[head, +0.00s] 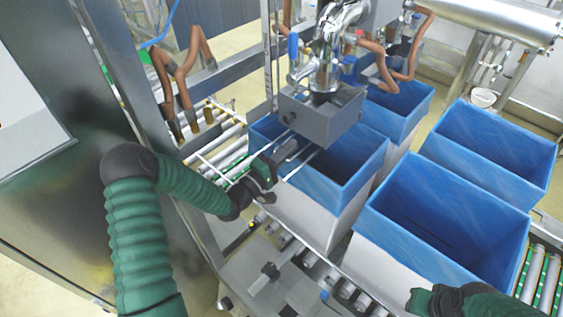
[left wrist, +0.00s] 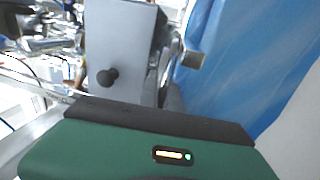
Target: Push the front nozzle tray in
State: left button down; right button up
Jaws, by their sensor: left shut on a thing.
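Several blue-lined boxes (head: 444,220) stand open to the right on roller conveyors. The liner wall (left wrist: 240,60) is close at the right of the left wrist view. A steel post and copper-coloured hoses (head: 182,85) stand behind my left arm. A metal pipe (head: 490,15) crosses the upper right.

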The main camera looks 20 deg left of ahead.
pick_arm(q)
jog(key=shift+w+d, duration=0.15)
jog(key=shift+w, duration=0.55)
jog(key=shift+r, duration=0.2)
jog(key=shift+w, duration=0.1)
jog(key=c, duration=1.5)
grip_release()
jog(key=shift+f, duration=0.15)
jog(key=shift+c, duration=0.2)
jog(key=b+v, duration=0.5)
jog(key=v, duration=1.1)
jog(key=shift+s, duration=0.35)
